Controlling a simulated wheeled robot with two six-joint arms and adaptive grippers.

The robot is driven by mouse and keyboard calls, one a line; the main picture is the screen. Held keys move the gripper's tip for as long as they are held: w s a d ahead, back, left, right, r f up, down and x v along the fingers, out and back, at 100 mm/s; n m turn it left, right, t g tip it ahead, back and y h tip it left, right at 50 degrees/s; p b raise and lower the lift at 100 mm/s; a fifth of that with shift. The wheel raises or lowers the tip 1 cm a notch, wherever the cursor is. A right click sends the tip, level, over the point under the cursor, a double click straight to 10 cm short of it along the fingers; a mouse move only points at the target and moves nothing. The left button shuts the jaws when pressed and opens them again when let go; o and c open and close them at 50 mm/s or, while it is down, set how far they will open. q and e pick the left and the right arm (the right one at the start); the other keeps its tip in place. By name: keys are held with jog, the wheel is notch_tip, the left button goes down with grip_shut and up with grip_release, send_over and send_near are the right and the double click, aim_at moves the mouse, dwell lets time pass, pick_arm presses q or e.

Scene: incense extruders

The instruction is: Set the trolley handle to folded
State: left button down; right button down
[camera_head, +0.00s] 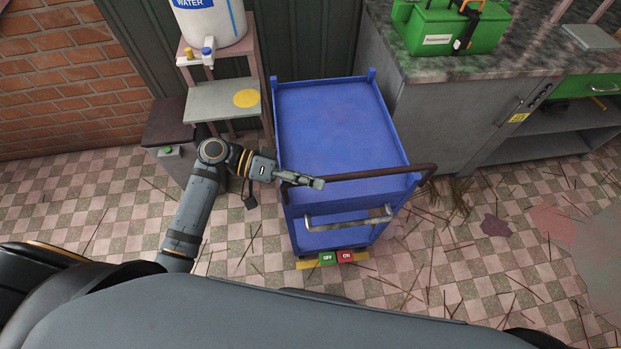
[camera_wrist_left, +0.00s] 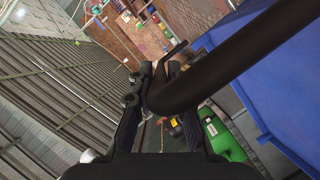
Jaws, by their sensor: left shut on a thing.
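The blue trolley (camera_head: 335,115) stands in the middle of the head view. Its dark brown handle bar (camera_head: 375,173) runs across the near end, with bent ends at the trolley's sides. My left gripper (camera_head: 316,183) is at the left part of this bar and shut on it. In the left wrist view the dark handle bar (camera_wrist_left: 240,60) crosses the picture and passes at the fingers of my left gripper (camera_wrist_left: 160,80). The fingers hide part of the bar. My right gripper is not in view.
A grey metal bar (camera_head: 348,218) is on the trolley's near face, above green and red pedals (camera_head: 336,257). A stand with a white water tank (camera_head: 210,22) is at left. A grey counter (camera_head: 440,110) with a green toolbox (camera_head: 450,27) is at right. Tiled floor lies open at right front.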

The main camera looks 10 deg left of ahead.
pick_arm(q)
jog(key=shift+s, duration=0.15)
jog(key=s+d+f+m+t+y+b, duration=0.1)
jog(key=s+d+f+m+b, duration=0.1)
jog(key=s+b, duration=0.3)
jog(key=shift+s+m, duration=0.15)
jog(key=shift+m, duration=0.35)
dwell(0.4)
